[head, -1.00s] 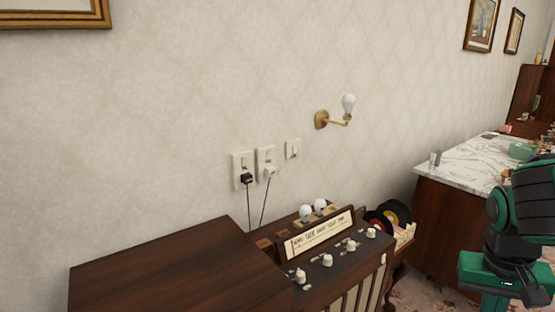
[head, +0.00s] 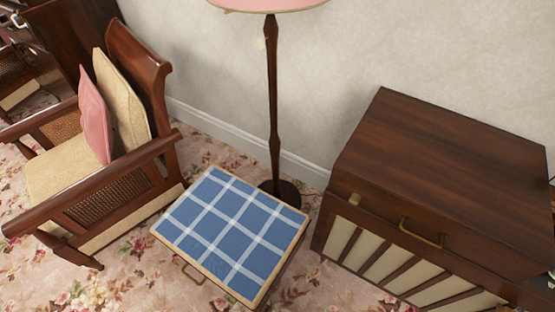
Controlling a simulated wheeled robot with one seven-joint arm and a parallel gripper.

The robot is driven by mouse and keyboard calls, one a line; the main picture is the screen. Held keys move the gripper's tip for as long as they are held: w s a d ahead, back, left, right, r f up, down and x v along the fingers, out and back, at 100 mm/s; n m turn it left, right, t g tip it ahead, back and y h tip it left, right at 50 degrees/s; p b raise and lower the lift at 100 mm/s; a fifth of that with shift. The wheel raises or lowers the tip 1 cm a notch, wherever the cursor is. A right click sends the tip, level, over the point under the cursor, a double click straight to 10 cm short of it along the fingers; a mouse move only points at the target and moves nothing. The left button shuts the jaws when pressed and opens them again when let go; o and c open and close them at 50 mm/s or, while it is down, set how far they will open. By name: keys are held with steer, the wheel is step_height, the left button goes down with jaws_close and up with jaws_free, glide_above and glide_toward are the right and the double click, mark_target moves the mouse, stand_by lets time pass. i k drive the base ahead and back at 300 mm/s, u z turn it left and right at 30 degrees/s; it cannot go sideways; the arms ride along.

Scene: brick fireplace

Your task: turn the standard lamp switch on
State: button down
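The standard lamp (head: 272,100) stands against the wall in the head view. It has a dark wooden pole, a round dark base (head: 281,190) on the carpet, and a pink shade (head: 270,4) cut off by the top edge. A small light-coloured piece shows beside the upper pole, but I cannot tell whether it is the switch. A low box or stool with a blue checked top (head: 232,232) hides part of the lamp's base. My gripper is not in view.
A wooden armchair with cushions (head: 120,110) stands on the left. A dark wooden cabinet (head: 440,170) with a brass handle stands on the right. The checked box blocks the floor before the lamp. Some flowered carpet (head: 130,270) is bare at the front left.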

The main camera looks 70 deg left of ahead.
mark_target(261, 39)
steer(key=u, duration=4.5)
steer(key=k, duration=0.05)
steer(key=z, duration=1.1)
